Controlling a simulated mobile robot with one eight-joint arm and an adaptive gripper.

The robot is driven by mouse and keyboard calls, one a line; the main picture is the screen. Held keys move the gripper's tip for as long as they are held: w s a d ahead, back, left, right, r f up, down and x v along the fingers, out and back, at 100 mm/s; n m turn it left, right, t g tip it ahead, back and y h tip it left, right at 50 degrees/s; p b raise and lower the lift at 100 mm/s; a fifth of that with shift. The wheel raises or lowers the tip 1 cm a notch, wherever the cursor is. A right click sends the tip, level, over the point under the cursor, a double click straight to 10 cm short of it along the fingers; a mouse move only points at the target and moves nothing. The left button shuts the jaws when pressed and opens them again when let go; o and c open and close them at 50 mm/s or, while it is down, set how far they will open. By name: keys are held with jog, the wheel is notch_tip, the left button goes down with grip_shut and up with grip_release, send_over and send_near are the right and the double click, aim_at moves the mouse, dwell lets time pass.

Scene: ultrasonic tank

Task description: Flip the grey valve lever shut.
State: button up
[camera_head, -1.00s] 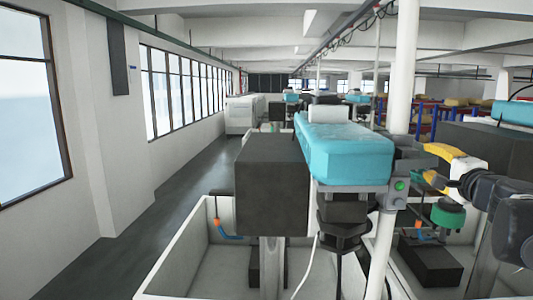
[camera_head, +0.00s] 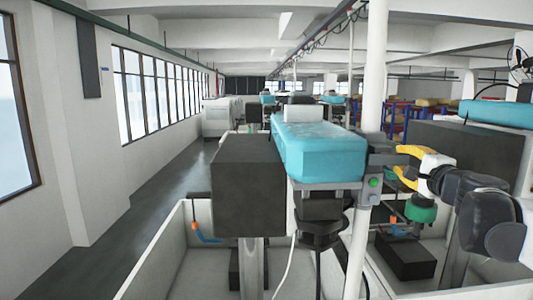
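I cannot pick out the grey valve lever for certain. A grey bracket (camera_head: 388,160) with a round green button (camera_head: 374,182) sits beside the white post, at the right of the cyan box. An arm with black and white links, apparently mine, enters from the right. Its end, apparently my gripper (camera_head: 408,163), has yellow curved parts and is close to the right side of the bracket. I cannot tell whether it touches the bracket or whether the fingers are open. A green disc-like part (camera_head: 421,209) shows just below the arm.
The cyan box (camera_head: 318,150) and a dark box (camera_head: 249,185) stand above a white-walled tank (camera_head: 165,262). An orange and blue fitting (camera_head: 197,228) is on its inner wall. A second tank with a black block (camera_head: 405,256) lies right. A grey aisle (camera_head: 150,210) is free at left.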

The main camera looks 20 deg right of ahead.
jog(key=shift+o, duration=1.2)
jog(key=v, duration=0.7)
jog(key=shift+s, duration=0.15)
